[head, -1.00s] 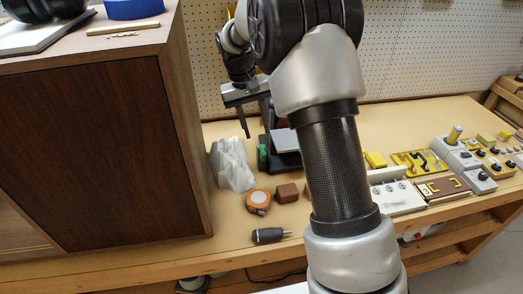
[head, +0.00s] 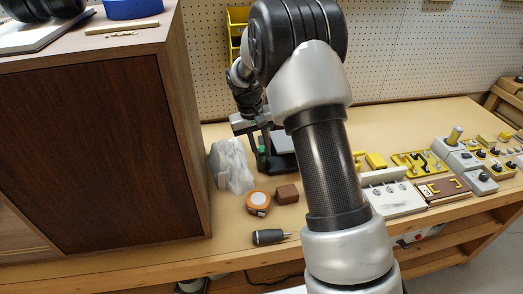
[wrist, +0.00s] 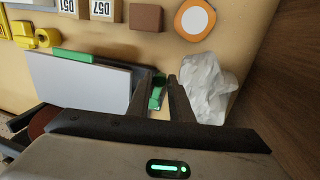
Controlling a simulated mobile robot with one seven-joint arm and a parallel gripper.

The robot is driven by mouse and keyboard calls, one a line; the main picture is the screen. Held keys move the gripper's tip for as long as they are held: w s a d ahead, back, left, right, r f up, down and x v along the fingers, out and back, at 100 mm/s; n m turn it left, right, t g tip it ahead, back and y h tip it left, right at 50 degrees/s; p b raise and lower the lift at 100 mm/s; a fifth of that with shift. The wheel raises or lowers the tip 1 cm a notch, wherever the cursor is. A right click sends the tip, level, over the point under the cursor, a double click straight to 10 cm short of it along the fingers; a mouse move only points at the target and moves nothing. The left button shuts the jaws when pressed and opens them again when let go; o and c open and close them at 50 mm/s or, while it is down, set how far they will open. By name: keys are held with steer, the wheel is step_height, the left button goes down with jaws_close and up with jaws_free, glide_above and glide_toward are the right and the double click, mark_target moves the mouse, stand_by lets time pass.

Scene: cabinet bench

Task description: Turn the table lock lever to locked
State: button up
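The green lever (head: 262,153) is at the left side of a black stand (head: 283,163) with a grey plate (head: 286,143), at the back of the bench. In the wrist view the green lever (wrist: 156,97) shows in the gap between my two fingers, and the grey plate (wrist: 80,85) is left of them. My gripper (wrist: 160,78) is open, with its fingers apart and pointing down around or just above the lever. I cannot tell whether a finger touches it. In the head view my gripper (head: 260,143) is partly hidden by my arm.
A crumpled whitish lump (head: 232,166) stands close to the left of the lever. An orange tape measure (head: 258,202), a brown block (head: 287,194) and a dark-handled tool (head: 269,236) lie in front. A wooden cabinet (head: 100,160) bounds the left side.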

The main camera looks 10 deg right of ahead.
jaws_close()
steer(key=shift+d+n, duration=0.45)
steer(key=shift+n, duration=0.45)
steer(key=o, duration=0.5)
jaws_free()
